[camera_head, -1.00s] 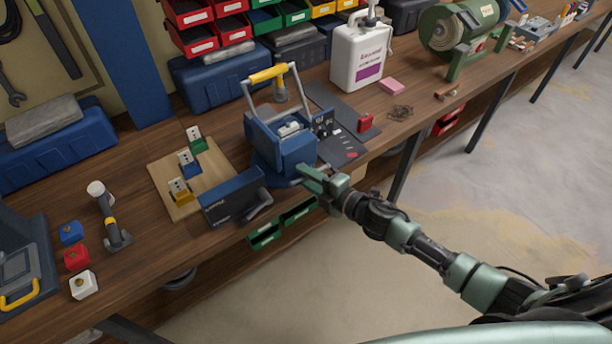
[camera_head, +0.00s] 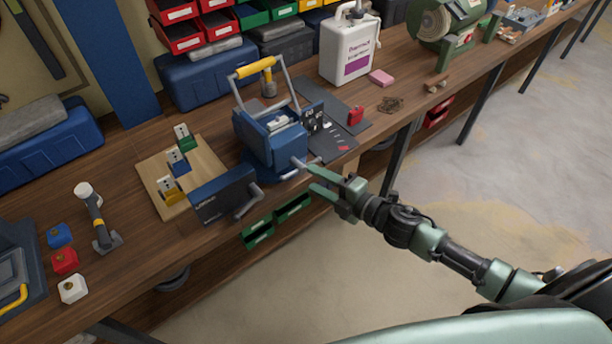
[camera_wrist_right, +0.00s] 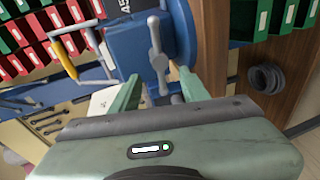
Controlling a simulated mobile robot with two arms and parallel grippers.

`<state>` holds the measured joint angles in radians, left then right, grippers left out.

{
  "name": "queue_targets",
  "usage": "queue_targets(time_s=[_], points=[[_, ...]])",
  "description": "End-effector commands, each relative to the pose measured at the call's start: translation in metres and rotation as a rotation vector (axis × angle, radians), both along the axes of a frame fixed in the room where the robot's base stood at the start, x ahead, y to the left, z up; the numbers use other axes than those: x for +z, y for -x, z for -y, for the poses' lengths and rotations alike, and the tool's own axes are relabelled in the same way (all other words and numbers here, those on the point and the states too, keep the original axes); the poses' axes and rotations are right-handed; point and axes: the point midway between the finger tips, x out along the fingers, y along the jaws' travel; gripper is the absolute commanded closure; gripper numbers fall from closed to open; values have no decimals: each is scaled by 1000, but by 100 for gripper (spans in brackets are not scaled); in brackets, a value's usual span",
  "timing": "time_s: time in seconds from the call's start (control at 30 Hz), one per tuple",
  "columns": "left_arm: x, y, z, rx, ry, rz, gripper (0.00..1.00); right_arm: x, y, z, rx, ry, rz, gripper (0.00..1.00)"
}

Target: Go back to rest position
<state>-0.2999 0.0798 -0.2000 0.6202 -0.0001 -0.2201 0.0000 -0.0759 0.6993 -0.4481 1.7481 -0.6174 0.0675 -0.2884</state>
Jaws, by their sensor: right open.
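My right gripper (camera_head: 314,180) is open and empty at the front edge of the workbench. Its two green fingers point at a blue box device (camera_head: 268,140) with a yellow-gripped carrying handle (camera_head: 254,67). A grey lever (camera_head: 298,163) sticks out of the device's front, close to the fingertips. In the right wrist view the open fingers (camera_wrist_right: 158,88) show with the grey lever (camera_wrist_right: 157,55) beyond and between them. My left gripper is not in view.
A dark blue panel (camera_head: 222,195) with a handle stands left of the device. A wooden board (camera_head: 205,160) with colored sockets is behind it. Green bins (camera_head: 258,234) hang below the bench edge. A white jug (camera_head: 348,48) stands at the back. The floor (camera_head: 510,170) at right is clear.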

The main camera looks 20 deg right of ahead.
Motion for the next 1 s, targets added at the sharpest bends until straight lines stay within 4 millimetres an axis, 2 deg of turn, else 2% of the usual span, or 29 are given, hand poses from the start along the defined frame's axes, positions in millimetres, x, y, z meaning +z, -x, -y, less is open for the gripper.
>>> queue_targets(time_s=[0.13,0.6,0.7,0.77,0.87,0.97,1.0], points=[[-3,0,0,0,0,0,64,2,8,4,1,0,0,55],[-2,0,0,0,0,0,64,3,8,5,1,0,1,55],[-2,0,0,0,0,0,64,-3,8,8,-13,-7,-13,55],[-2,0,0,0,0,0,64,-16,6,14,-45,-24,-45,55],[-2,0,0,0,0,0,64,-59,7,36,-146,-81,-146,55],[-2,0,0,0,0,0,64,-124,19,64,-296,-166,-298,55],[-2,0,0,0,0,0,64,-152,28,75,-362,-202,-364,55]])
